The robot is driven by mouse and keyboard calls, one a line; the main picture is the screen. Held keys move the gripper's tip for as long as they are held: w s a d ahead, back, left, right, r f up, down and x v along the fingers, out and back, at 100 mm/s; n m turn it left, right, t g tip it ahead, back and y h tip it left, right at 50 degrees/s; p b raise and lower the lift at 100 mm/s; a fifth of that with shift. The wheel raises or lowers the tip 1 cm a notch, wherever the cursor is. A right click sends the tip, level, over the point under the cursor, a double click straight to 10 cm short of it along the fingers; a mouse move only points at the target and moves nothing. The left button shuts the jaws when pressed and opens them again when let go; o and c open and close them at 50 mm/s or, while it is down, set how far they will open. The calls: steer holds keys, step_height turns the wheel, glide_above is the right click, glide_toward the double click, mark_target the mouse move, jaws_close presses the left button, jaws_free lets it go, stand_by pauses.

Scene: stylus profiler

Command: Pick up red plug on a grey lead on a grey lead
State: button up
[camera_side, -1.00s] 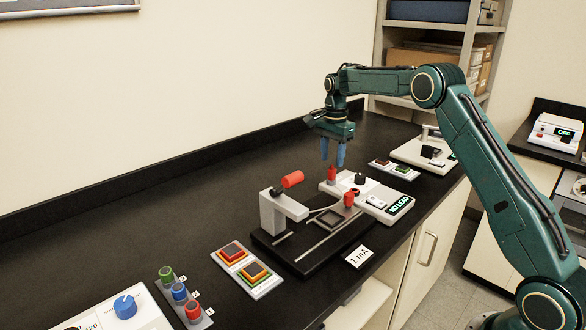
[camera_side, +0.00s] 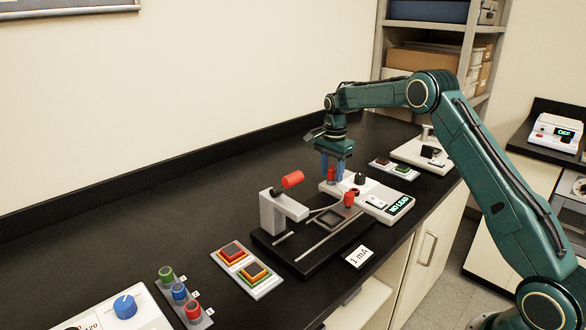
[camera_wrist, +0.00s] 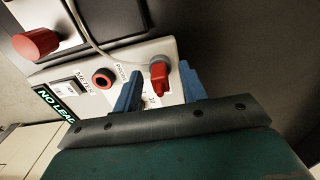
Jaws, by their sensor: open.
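The red plug (camera_wrist: 159,76) stands upright in a grey collar at the PROBE spot on the white meter box (camera_wrist: 68,76). Its grey lead (camera_wrist: 97,45) runs from the collar toward the black stage. My gripper (camera_wrist: 158,88) is open, with one blue finger on each side of the plug and a gap at both sides. In the side view my gripper (camera_side: 334,178) is low over the box's far end, and the plug (camera_side: 331,175) shows partly between the fingers. The box display (camera_side: 400,206) reads "NO LEAD". A red-ringed socket (camera_wrist: 102,81) marked METER is beside the plug.
The black stage (camera_side: 291,265) with a grey bracket (camera_side: 275,214) and red knob (camera_side: 293,179) stands next to the box. A black knob (camera_side: 360,179) rises from the box. A plate with small blocks (camera_side: 394,169) lies behind.

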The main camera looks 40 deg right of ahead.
mark_target(333, 168)
steer(key=shift+c, duration=0.4)
jaws_close()
steer(key=shift+r, duration=0.1)
step_height(333, 168, up, 20)
stand_by(0.8)
steer(key=shift+f, duration=0.25)
stand_by(0.8)
